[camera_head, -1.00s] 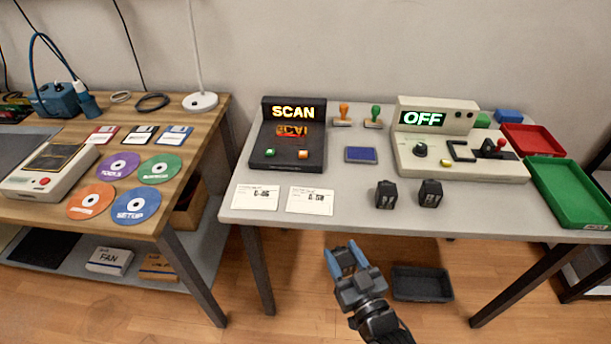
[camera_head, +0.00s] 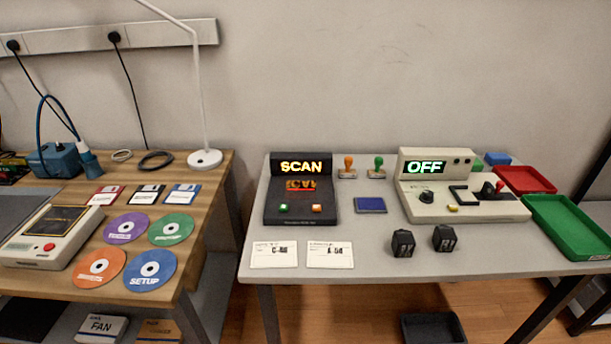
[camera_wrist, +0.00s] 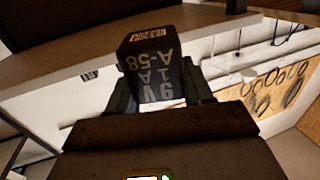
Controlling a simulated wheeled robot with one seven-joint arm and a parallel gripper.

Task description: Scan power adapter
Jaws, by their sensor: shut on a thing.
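My gripper (camera_wrist: 158,92) is shut on a black power adapter (camera_wrist: 150,62) in the wrist view. The adapter's face carries a barcode and the white print "A-58", "1A" and "9V". My gripper is out of the head view. In the head view, two more black adapters (camera_head: 403,243) (camera_head: 444,238) stand on the grey table (camera_head: 375,262). The dark scanner (camera_head: 300,205) stands behind the cards, its display lit "SCAN", with a green and an orange button. Two white cards lie in front: the left card (camera_head: 274,254) seems to read "C-86", the right card (camera_head: 330,254) "A-58".
A beige tester (camera_head: 465,209) lit "OFF" stands right of the scanner. Beyond it are a red tray (camera_head: 524,180) and a green tray (camera_head: 535,215). A wooden table (camera_head: 215,185) is at left.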

